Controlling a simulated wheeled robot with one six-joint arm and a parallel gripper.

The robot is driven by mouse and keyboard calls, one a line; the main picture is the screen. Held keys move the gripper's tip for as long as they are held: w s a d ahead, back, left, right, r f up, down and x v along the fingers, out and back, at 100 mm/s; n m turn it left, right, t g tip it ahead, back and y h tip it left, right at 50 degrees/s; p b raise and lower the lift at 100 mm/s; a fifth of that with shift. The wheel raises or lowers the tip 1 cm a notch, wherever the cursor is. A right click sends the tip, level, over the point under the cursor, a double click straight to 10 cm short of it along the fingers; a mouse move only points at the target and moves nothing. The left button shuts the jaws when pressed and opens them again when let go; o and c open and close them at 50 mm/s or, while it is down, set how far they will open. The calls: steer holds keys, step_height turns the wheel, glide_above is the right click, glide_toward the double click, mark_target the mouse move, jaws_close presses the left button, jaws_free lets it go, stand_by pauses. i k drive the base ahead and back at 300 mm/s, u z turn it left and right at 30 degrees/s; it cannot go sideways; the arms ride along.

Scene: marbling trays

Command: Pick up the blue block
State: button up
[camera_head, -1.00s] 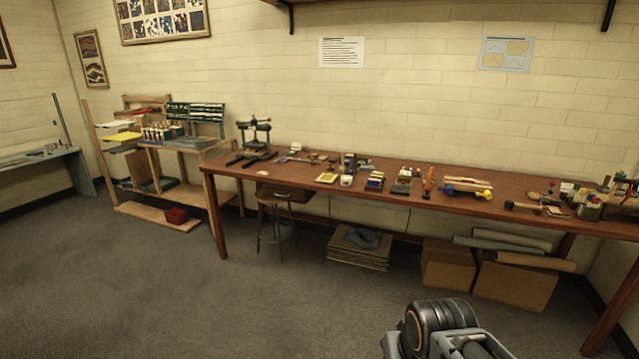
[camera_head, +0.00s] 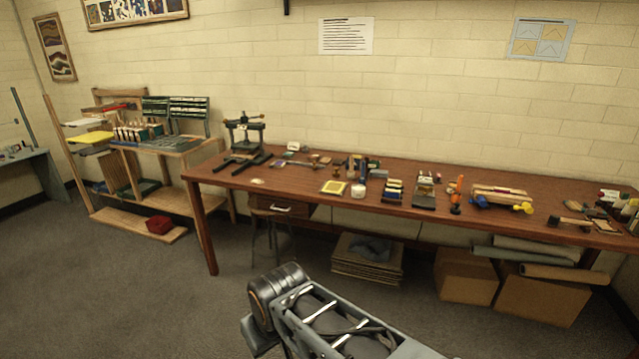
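A long brown wooden table (camera_head: 300,183) stands against the wall with many small objects on it. Another blue piece (camera_head: 482,202) lies by a wooden item farther right. At this size I cannot tell which of these is the blue block. My arm shows at the bottom, in front of the table and apart from it. My gripper's fingers are not in view.
A press (camera_head: 246,136) stands at the table's left end. A stool (camera_head: 270,230), stacked boards (camera_head: 367,262) and cardboard boxes (camera_head: 467,277) are under the table. A wooden rack (camera_head: 130,160) stands at left. The grey floor in front is open.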

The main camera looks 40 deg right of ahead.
mark_target(389, 193)
steer(key=u, duration=0.05)
steer(key=i, duration=1.4)
steer(key=z, duration=0.75)
steer(key=i, duration=0.75)
steer(key=z, duration=1.45)
steer(key=i, duration=0.6)
steer(key=z, duration=0.5)
